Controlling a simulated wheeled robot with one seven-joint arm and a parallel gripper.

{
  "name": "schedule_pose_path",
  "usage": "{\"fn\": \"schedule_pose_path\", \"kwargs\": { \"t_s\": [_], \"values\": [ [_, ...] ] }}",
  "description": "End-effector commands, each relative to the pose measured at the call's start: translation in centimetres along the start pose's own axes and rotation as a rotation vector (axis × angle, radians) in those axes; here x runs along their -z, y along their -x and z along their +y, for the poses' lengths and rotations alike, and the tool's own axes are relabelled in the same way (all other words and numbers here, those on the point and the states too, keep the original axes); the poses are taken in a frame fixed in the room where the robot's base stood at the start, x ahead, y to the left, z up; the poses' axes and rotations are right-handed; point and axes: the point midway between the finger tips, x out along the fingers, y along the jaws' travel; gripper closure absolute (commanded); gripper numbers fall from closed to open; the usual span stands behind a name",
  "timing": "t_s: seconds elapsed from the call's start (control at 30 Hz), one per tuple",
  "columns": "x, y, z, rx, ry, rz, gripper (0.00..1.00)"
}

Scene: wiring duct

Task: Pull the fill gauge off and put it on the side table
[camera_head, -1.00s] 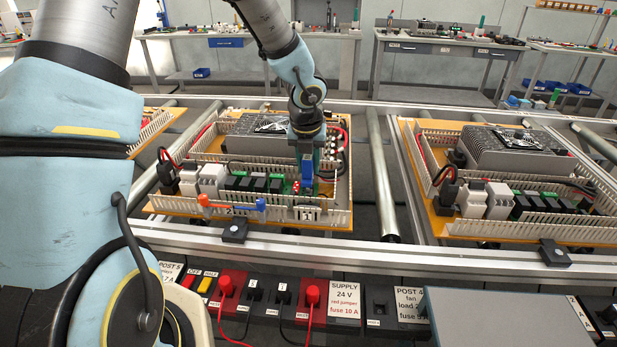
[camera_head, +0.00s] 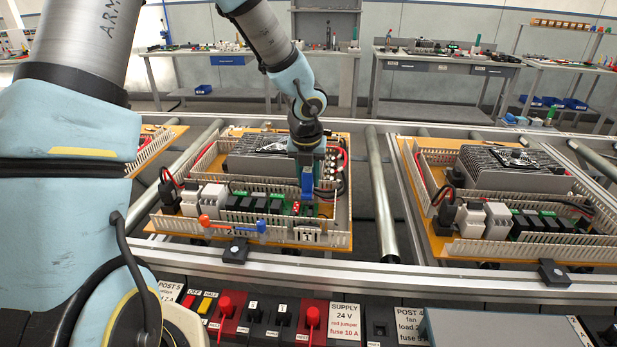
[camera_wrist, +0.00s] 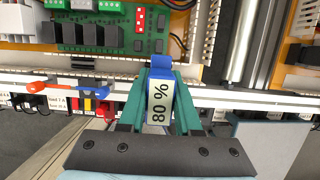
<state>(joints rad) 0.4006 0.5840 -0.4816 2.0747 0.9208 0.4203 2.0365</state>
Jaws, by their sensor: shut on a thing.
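The fill gauge is a blue piece with a white "80 %" label (camera_wrist: 159,102). My gripper (camera_wrist: 160,92) is shut on it, with a green finger on each side. In the head view the gauge (camera_head: 307,182) hangs below my gripper (camera_head: 306,168), over the front part of the middle board. Its lower end looks clear of the slotted front duct (camera_head: 322,235), though the gap is hard to judge. A flat grey-blue surface (camera_head: 500,328) at the lower right may be the side table; it also shows in the wrist view (camera_wrist: 270,148).
An orange and blue tool (camera_head: 232,226) lies along the front duct. A second board with a finned grey unit (camera_head: 510,168) stands at the right. Metal rollers (camera_head: 380,195) and a front rail lie between. A control strip with red plugs (camera_head: 312,318) runs along the front.

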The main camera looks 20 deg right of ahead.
Motion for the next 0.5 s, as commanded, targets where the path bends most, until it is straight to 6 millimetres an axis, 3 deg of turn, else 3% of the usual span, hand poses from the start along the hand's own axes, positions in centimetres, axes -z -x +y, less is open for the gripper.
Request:
{"fn": "schedule_pose_path", "kwargs": {
  "t_s": [0.5],
  "values": [
    [-0.5,1.9,0.0,0.000,-0.001,0.000,1.00]
  ]
}}
